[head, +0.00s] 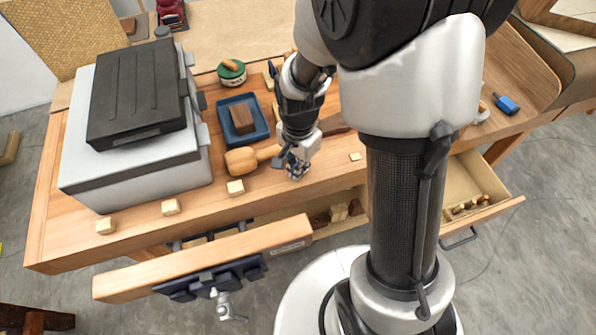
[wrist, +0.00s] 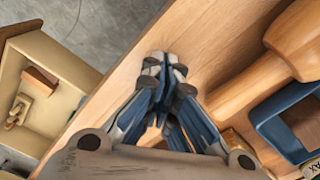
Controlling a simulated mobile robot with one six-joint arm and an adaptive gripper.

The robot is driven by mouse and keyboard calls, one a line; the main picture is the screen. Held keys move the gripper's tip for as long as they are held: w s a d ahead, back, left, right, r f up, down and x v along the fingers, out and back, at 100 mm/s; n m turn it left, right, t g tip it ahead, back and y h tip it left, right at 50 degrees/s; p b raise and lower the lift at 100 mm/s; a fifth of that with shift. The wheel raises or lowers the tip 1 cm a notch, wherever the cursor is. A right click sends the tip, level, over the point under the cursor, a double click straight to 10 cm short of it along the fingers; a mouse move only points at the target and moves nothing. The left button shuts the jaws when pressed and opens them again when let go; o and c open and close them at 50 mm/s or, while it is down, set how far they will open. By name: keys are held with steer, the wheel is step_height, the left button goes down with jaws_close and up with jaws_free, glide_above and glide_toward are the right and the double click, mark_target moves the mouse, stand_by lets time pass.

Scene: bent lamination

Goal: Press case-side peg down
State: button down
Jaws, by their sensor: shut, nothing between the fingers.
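Small pale square wooden pegs stand along the bench's front edge in the head view: one at the far left (head: 105,226), one in front of the grey case (head: 171,207) and one just right of the case (head: 235,188). Another piece (head: 355,156) to the right looks lower and flatter. My gripper (head: 298,172) points down close over the front strip of the bench, right of the peg beside the case and apart from it. In the wrist view its fingertips (wrist: 165,65) are together and empty over wood. Whatever lies directly under the fingers is hidden.
The large grey case (head: 140,170) stands left on the bench. A mallet (head: 242,160) lies behind the pegs, its handle near my gripper. A blue tray (head: 260,125) with a brown block (head: 242,118) is behind it. Open drawers with a vise-like tool (head: 215,280) project in front.

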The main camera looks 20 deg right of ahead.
step_height(320, 180, up, 8)
steer(key=p, duration=0.6)
steer(key=shift+p, duration=0.35)
stand_by(1.2)
steer(key=s+r+n+t, duration=0.2)
steer(key=s+r+n, duration=0.4)
steer(key=r, duration=0.4)
steer(key=s+r+n+t, duration=0.2)
steer(key=s+r+n, duration=0.4)
steer(key=s+r, duration=0.3)
steer(key=shift+r+t, duration=0.3)
steer(key=shift+r, duration=0.45)
